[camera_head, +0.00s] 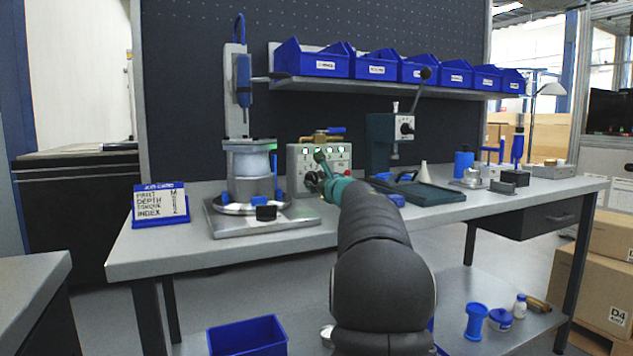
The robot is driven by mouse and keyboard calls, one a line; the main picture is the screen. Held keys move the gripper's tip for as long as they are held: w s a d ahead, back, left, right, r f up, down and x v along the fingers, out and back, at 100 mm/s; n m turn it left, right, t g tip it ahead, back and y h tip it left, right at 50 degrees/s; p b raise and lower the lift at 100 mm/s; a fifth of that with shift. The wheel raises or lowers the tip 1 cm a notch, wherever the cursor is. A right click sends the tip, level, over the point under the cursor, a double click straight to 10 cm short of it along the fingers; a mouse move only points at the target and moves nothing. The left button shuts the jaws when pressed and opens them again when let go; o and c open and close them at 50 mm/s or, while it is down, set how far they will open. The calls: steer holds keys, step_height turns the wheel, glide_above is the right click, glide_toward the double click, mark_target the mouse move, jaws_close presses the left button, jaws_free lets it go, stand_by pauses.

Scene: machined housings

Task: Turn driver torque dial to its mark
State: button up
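My gripper (317,181) is small and dark at the end of my arm, close to the front of a grey control box (342,160). The arm and gripper cover part of the box's face, and I cannot tell whether the fingers touch it or are open or shut. The box's visible face carries several small lights or buttons along its upper part. A blue driver (244,78) hangs upright on the column of the fixture at left. I cannot make out a torque dial or its mark on either. A job card (160,205) at the left lists a torque line, its value too small to read.
The fixture (247,175) with its grey base plate stands left of the box. A dark lever press (382,140) and a dark tray (435,197) are to the right. A shelf (400,88) with blue bins hangs above. The bench's front edge (200,262) is mostly clear.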

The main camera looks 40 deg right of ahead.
jaws_close()
steer(key=shift+m, duration=0.3)
steer(key=m+p, duration=0.1)
steer(key=m, duration=0.2)
steer(key=shift+m, duration=0.3)
steer(key=m+p, duration=0.1)
steer(key=m, duration=0.3)
steer(key=shift+r+m, duration=0.1)
steer(key=shift+m, duration=0.2)
steer(key=m+p, duration=0.2)
steer(key=m, duration=0.2)
steer(key=shift+a+r+m, duration=0.1)
steer(key=shift+m, duration=0.2)
steer(key=shift+m+p, duration=1.25)
steer(key=shift+m, duration=0.85)
